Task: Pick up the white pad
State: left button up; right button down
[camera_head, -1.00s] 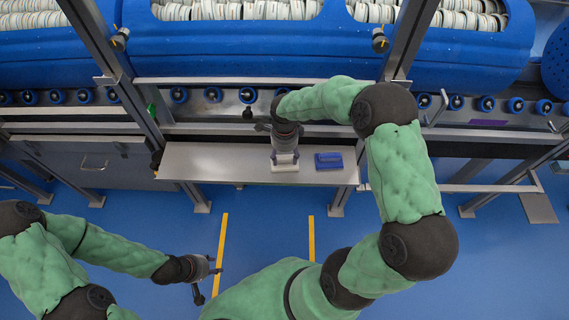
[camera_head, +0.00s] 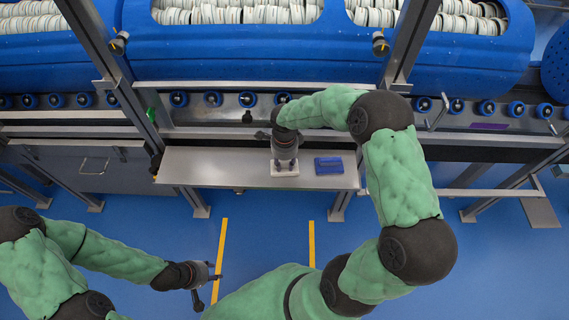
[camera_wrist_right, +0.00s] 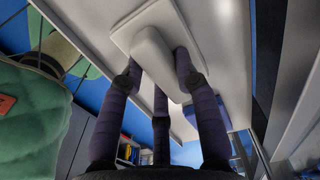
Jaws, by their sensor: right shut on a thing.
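The white pad (camera_head: 285,174) is a pale flat plate with a raised handle, on the metal shelf (camera_head: 215,166) left of a blue pad (camera_head: 328,165). My right gripper (camera_head: 285,162) is over it, pointing down. The right wrist view shows its dark fingers (camera_wrist_right: 160,80) shut around the handle of the white pad (camera_wrist_right: 152,52). I cannot tell whether the plate touches the shelf. My left gripper (camera_head: 212,278) is empty, with its fingers apart, over the blue floor at the lower left, away from the shelf.
Behind the shelf runs a roller rail (camera_head: 213,98) with blue tubs (camera_head: 240,42) full of white items. Metal posts (camera_head: 105,70) stand either side of the shelf. Yellow lines (camera_head: 220,250) mark the open floor in front.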

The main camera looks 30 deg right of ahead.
notch_tip(320, 180, up, 3)
jog(key=shift+f+p, duration=0.1)
jog(key=shift+p, duration=0.7)
jog(key=s+d+r+p, duration=0.5)
jog(key=s+d+r, duration=0.4)
jog(key=s+r, duration=0.1)
jog(key=shift+d, duration=0.35)
jog(key=c, duration=1.4)
grip_release()
jog(key=shift+c, duration=0.2)
jog(key=c, duration=0.5)
